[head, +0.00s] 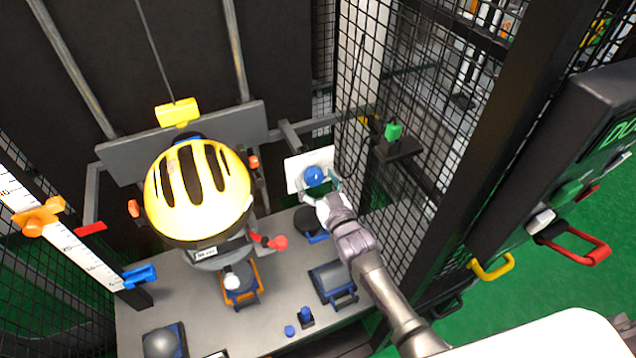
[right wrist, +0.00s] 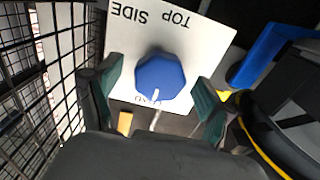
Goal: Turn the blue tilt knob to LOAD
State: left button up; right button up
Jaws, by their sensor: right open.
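The blue tilt knob (head: 314,176) sits on a white plate (head: 296,168) at the back right of the bench, with my right gripper (head: 327,192) at it. In the right wrist view the blue knob (right wrist: 160,77) is faceted and lies between the two open fingers (right wrist: 155,92), with a gap on each side. Its white pointer mark is toward the bottom of that picture. The white plate (right wrist: 197,40) reads TOP and SIDE, upside down; another label by the pointer is partly hidden and I cannot read it fully. My left gripper is not in view.
Black mesh fencing (head: 370,60) is close to the right of the knob, also at left in the wrist view (right wrist: 60,70). A green knob (head: 394,131) stands beyond the mesh.

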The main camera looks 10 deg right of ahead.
jog(key=s+d, duration=0.2)
jog(key=s, duration=0.9)
jog(key=shift+s+d, duration=0.15)
jog(key=shift+s, duration=0.25)
jog(key=s+d+f+g+h, duration=0.1)
jog(key=s+f+g, duration=0.4)
jog(key=f, duration=0.9)
jog(key=s+d+f+g+h, duration=0.1)
jog(key=s+d+f+g, duration=0.15)
jog(key=s+f, duration=0.85)
jog(key=s+d+f+g, duration=0.2)
jog(key=s+f+g, duration=0.2)
jog(key=s+f, duration=0.5)
jog(key=s+d+f+g+h, duration=0.1)
jog(key=s+f+g, duration=0.4)
jog(key=s+f, duration=0.5)
jog(key=s+d, duration=0.1)
jog(key=s, duration=0.6)
jog(key=shift+s+d+f, duration=0.2)
jog(key=shift+s+d, duration=0.05)
jog(key=shift+d, duration=0.05)
jog(key=shift+w, duration=0.1)
